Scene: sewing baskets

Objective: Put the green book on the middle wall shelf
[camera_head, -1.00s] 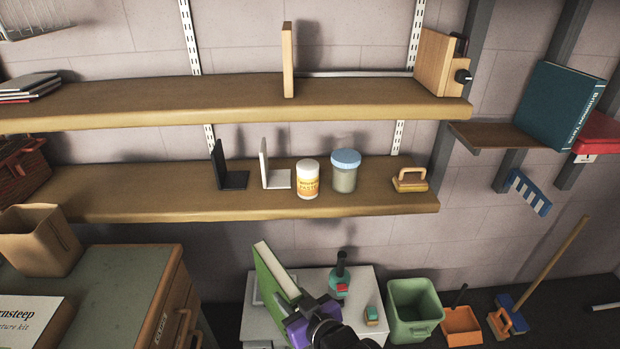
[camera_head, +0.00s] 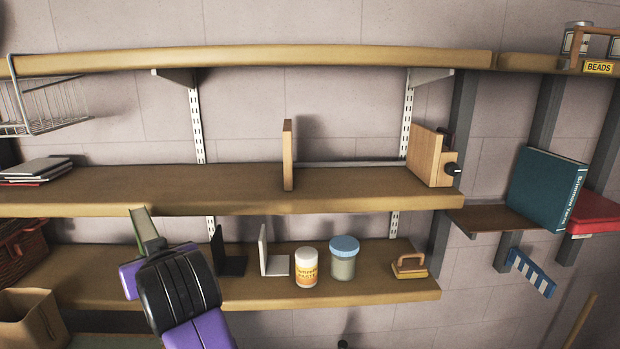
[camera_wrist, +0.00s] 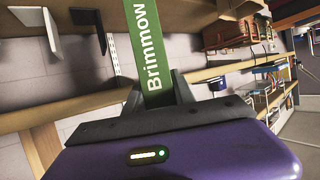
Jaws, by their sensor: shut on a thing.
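The green book (camera_head: 144,226) is in my gripper (camera_head: 150,246), in front of the shelves at left. In the head view only its top end shows, just overlapping the middle shelf's front edge; my arm hides the rest. In the wrist view the book's green spine (camera_wrist: 149,45), lettered "Brimmow", stands between the fingers of my gripper (camera_wrist: 158,92), which is shut on it. The middle wall shelf (camera_head: 220,187) is wooden and holds an upright wooden board (camera_head: 288,156) near its centre and a wooden block with a black knob (camera_head: 428,156) at its right end.
Stacked books (camera_head: 36,170) lie at the middle shelf's left. The lower shelf (camera_head: 370,292) holds black and white bookends, a paste jar (camera_head: 306,268), a blue-lidded jar (camera_head: 343,262) and a brush. The upper shelf (camera_head: 330,58) runs above.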

